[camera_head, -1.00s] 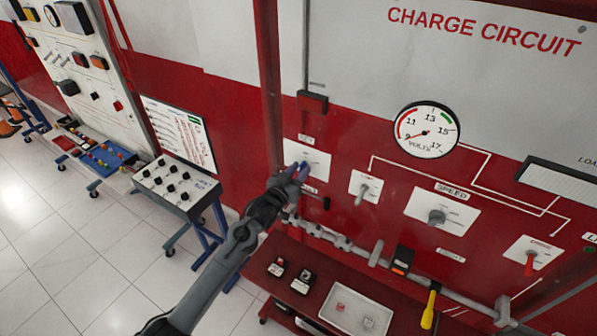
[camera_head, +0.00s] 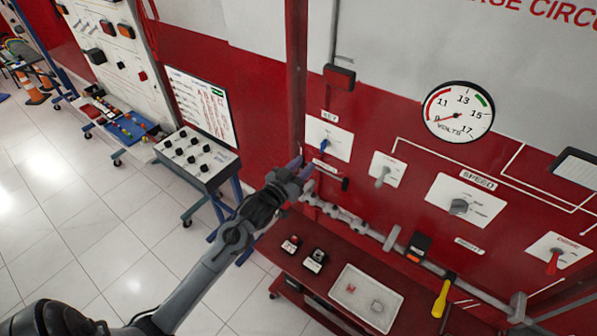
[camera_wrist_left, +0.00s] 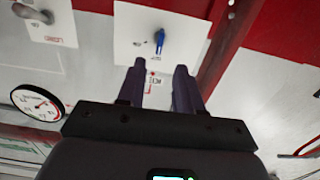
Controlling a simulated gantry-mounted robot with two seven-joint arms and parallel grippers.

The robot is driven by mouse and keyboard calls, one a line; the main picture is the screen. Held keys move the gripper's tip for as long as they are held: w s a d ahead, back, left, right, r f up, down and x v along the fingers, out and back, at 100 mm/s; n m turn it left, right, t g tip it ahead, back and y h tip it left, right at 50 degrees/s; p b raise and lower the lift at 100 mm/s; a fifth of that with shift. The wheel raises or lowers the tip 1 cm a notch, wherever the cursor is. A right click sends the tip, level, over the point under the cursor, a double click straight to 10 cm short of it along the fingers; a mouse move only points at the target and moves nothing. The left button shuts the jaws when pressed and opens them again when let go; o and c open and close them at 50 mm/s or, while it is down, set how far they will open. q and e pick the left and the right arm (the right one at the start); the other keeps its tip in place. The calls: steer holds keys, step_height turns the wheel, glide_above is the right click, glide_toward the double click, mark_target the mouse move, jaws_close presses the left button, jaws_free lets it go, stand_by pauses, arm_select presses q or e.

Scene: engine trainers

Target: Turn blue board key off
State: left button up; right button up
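The blue key (camera_head: 324,145) sits on a white plate (camera_head: 341,139) under a KEY label on the red board in the head view. The blue key also shows in the left wrist view (camera_wrist_left: 159,41), beyond the fingertips. My left gripper (camera_head: 303,168) is below and left of the key, apart from it. In the left wrist view its two fingers (camera_wrist_left: 158,70) are spread with an empty gap between them. My right gripper is not in view.
A grey switch (camera_head: 382,174), a speed knob (camera_head: 459,206) and a red switch (camera_head: 553,262) are on the board to the right. A red bench with a white tray (camera_head: 395,318) stands below. A trainer stand (camera_head: 212,177) is at left.

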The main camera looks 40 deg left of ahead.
arm_select(q)
steer(key=shift+s+d, duration=0.15)
steer(key=shift+s, duration=0.7)
